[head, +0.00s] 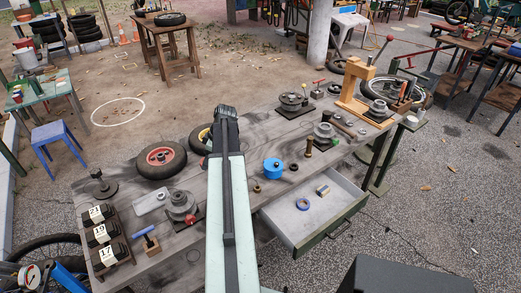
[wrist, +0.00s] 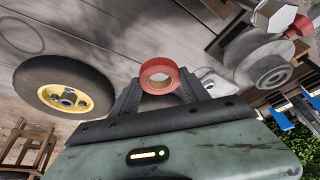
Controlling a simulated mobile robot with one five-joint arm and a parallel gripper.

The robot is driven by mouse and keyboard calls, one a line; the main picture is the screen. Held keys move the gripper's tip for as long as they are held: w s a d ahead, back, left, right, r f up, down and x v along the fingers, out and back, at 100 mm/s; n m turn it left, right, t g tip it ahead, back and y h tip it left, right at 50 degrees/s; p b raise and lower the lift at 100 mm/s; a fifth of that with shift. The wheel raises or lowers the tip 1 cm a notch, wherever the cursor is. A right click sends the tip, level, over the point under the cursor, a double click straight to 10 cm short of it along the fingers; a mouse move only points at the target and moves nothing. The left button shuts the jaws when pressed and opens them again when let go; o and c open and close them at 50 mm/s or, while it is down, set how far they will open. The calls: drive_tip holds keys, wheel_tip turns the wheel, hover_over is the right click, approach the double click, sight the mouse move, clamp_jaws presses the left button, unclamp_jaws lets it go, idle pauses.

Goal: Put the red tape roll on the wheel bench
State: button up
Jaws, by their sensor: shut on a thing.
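The red tape roll (wrist: 158,66) is a small ring held between the dark fingers of my gripper (wrist: 158,90) in the wrist view. My gripper is shut on it, above the grey plank bench top. In the head view my gripper (head: 225,114) reaches out over the far side of the near workbench (head: 240,185); I cannot make out the tape roll there, hidden by the arm. A wooden bench (head: 163,29) with a black tire (head: 170,19) lying on it stands at the back, apart from my gripper; it looks like the wheel bench.
The near workbench carries a red-hubbed wheel (head: 161,159), a yellow-hubbed wheel (wrist: 63,87), a blue roll (head: 273,167) and numbered blocks (head: 103,233). Its drawer (head: 310,205) stands open. A blue stool (head: 59,143) is at left. Open ground lies between the benches.

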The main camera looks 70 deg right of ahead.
wheel_tip(320, 180, down, 10)
drive_tip(key=b, duration=1)
drive_tip(key=shift+f, duration=0.2)
drive_tip(key=shift+r, duration=0.25)
drive_tip(key=shift+f, duration=0.2)
drive_tip(key=o, duration=1.3)
drive_tip(key=shift+o, duration=0.2)
drive_tip(key=shift+r, duration=0.15)
drive_tip(key=shift+s+r+p, duration=0.15)
drive_tip(key=shift+r+p, duration=0.2)
drive_tip(key=p+v, duration=1)
drive_tip(key=v, duration=0.1)
drive_tip(key=shift+r, duration=0.15)
